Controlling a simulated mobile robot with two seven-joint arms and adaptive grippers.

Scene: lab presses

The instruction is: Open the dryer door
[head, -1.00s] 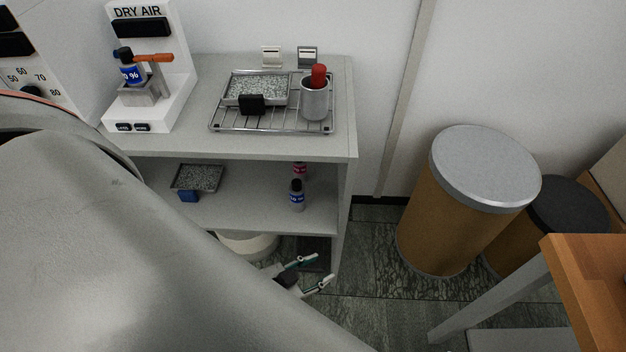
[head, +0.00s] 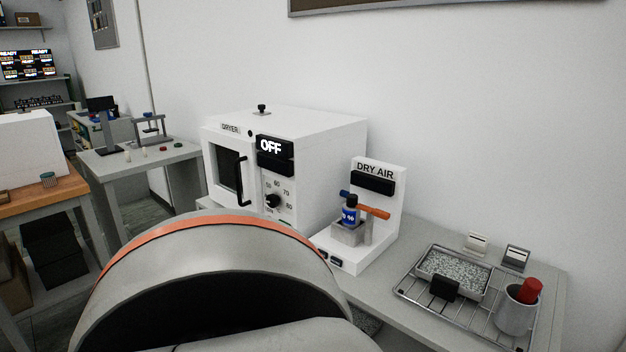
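The dryer (head: 330,150) is a white box on the grey bench, near the middle of the head view. Its door (head: 225,172) is on the left part of its front, with a dark window and a black vertical handle (head: 241,181). The door looks shut. A display on the front reads OFF (head: 272,147), above a black dial (head: 272,201). My own large grey arm link covers the lower middle of the view and hides the bench in front of the dryer. Neither gripper shows.
A DRY AIR stand (head: 372,215) with a blue bottle stands right of the dryer. A wire rack (head: 407,288) holds a granule tray (head: 455,275) and a grey cup (head: 516,312). A grey table (head: 120,164) and a wooden table (head: 40,197) stand to the left.

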